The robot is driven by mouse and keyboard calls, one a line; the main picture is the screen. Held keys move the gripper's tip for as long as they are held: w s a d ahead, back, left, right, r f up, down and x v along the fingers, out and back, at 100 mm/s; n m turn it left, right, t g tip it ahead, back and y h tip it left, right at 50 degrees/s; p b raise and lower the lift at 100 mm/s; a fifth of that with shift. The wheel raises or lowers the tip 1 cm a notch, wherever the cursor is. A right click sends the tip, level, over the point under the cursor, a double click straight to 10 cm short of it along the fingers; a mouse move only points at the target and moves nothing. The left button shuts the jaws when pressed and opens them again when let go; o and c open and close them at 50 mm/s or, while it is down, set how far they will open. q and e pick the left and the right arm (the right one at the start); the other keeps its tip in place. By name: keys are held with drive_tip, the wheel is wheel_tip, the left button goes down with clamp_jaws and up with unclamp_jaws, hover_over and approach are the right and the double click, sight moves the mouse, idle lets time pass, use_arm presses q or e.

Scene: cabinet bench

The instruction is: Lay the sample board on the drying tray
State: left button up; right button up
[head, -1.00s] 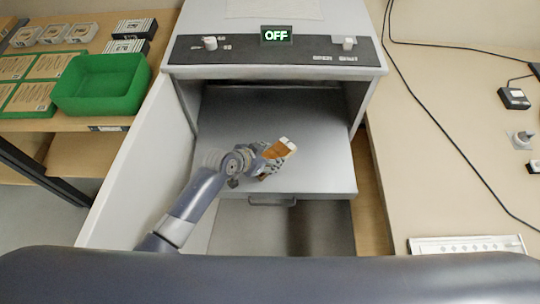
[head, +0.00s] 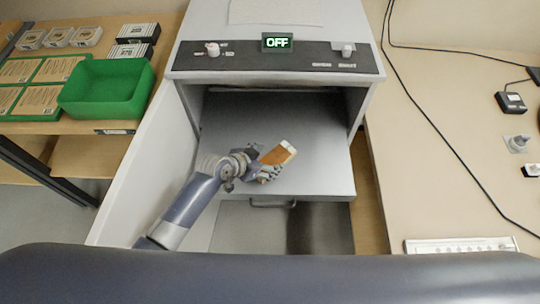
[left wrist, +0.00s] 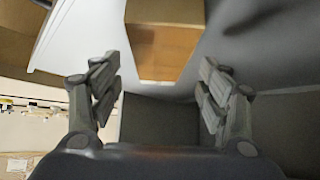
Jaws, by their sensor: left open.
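The sample board (head: 278,153), orange-brown with a white far end, appears to lie tilted to the right on the grey drying tray (head: 320,175), which is pulled out of the cabinet. My left gripper (head: 264,164) is open at the board's near end. In the left wrist view the board (left wrist: 163,45) lies ahead, between the spread fingers (left wrist: 160,75), with clear gaps on both sides. My right gripper is not in view.
The cabinet's front panel (head: 340,60) with a lit OFF display stands behind the tray. An open door (head: 140,165) is at the left. A green bin (head: 108,88) sits on the left bench. A cable (head: 440,125) crosses the right bench.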

use_arm(q)
drive_tip(key=p+v, duration=0.7)
drive_tip(key=v, duration=0.2)
drive_tip(key=shift+r, duration=0.2)
drive_tip(key=shift+s, duration=0.1)
